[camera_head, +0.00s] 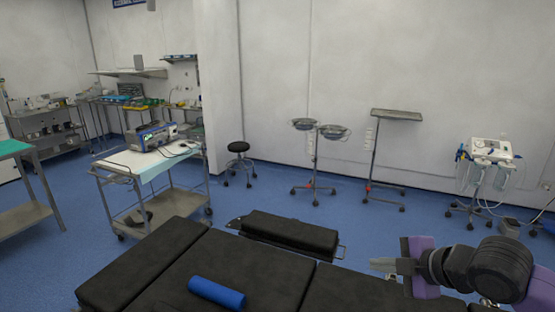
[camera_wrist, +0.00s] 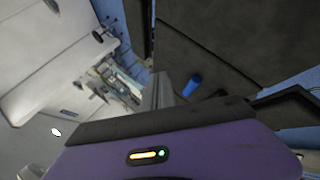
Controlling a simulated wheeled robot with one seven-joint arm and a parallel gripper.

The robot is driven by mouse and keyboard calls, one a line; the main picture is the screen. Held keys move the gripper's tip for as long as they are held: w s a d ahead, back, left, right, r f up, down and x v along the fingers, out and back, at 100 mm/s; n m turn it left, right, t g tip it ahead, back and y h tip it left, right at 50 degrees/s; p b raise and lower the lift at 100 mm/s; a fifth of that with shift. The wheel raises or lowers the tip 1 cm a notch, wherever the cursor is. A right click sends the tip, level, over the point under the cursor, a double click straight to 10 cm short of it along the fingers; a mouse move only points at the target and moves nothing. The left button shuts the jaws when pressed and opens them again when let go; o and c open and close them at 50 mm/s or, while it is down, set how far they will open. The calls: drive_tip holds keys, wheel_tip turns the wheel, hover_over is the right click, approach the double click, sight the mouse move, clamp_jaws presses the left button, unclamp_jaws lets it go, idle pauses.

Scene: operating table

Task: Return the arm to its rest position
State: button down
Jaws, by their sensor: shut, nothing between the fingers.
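My gripper (camera_head: 381,265) is at the right of the head view, at the end of my purple and black arm. It points left and its fingers are together with nothing between them. It is above the right part of the black operating table (camera_head: 262,266). In the wrist view the gripper (camera_wrist: 158,88) shows as a grey shape beyond the purple wrist housing. A blue cylinder (camera_head: 217,292) lies on the table's black padding, left of my gripper and apart from it. The blue cylinder also shows in the wrist view (camera_wrist: 193,85).
A steel trolley (camera_head: 113,166) with a device stands at left, and a green-topped table (camera_head: 12,148) at the far left. A stool (camera_head: 238,147), a basin stand (camera_head: 318,160), a tray stand (camera_head: 396,114) and a white machine (camera_head: 492,149) stand along the wall. Blue floor between is open.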

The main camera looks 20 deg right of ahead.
drive_tip(key=w+a+r+m+t+y, duration=0.1)
drive_tip(key=w+a+r+t, duration=0.25)
drive_tip(key=r, duration=0.35)
drive_tip(key=w+a+r+m+t+y, duration=0.1)
drive_tip(key=w+a+r+m+t, duration=0.15)
drive_tip(key=a+r, duration=0.4)
wheel_tip(320, 180, up, 12)
drive_tip(key=s+m+t+h, duration=0.2)
drive_tip(key=m+t+h, duration=0.1)
drive_tip(key=m+t, duration=0.45)
drive_tip(key=s+a+f+m+g, duration=0.1)
drive_tip(key=s+a+f+g, duration=0.2)
drive_tip(key=s+f, duration=0.7)
drive_tip(key=s+a+f+m+g, duration=0.1)
drive_tip(key=s+a+f+g, duration=0.2)
drive_tip(key=s+f, duration=0.8)
drive_tip(key=s+a+f+m+g, duration=0.1)
drive_tip(key=s+a+f+g, duration=0.2)
drive_tip(key=s+a+f, duration=0.3)
drive_tip(key=s+f, duration=0.5)
drive_tip(key=s, duration=0.4)
drive_tip(key=shift+s+m, duration=0.15)
drive_tip(key=shift+m, duration=0.15)
